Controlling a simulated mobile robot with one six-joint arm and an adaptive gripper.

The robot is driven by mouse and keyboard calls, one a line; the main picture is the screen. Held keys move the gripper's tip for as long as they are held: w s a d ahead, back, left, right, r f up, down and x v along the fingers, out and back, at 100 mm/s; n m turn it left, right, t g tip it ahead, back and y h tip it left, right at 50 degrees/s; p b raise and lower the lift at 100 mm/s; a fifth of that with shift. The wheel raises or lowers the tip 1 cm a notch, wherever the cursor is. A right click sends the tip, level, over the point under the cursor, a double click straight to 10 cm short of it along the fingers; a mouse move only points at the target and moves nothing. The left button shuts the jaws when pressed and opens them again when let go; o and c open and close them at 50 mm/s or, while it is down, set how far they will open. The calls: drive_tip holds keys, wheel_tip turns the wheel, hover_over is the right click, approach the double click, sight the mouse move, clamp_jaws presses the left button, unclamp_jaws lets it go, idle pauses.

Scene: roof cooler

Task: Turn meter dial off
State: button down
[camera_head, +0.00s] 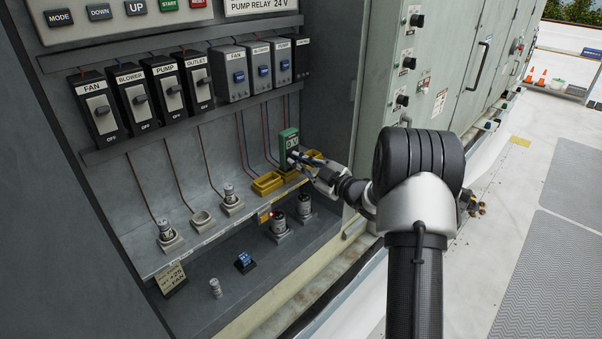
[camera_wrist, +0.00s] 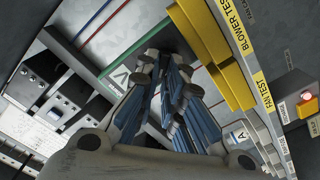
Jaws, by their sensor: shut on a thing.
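The green meter (camera_head: 287,143) stands upright on the shelf inside the open cabinet, with a display on its face. In the wrist view the fingers are close together and closed at the meter's front. The dial is hidden by the fingertips, so its setting cannot be read.
Yellow trays (camera_head: 267,183) sit on the shelf beside the meter, close to my fingers. Switches labelled fan, blower, pump and outlet (camera_head: 195,82) hang above. Fuse-like cylinders (camera_head: 229,196) stand on the shelf to the left. Grey cabinet doors (camera_head: 440,65) are at the right.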

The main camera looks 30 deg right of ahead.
drive_tip(key=n+b, duration=0.3)
drive_tip(key=b, duration=0.2)
drive_tip(key=shift+a+f+n+b, duration=0.15)
drive_tip(key=shift+f+n+b, duration=0.05)
drive_tip(key=shift+n+b, duration=0.2)
drive_tip(key=shift+r, duration=0.1)
drive_tip(key=c, duration=1.7)
unclamp_jaws()
drive_tip(key=shift+s, duration=0.1)
drive_tip(key=v, duration=1.2)
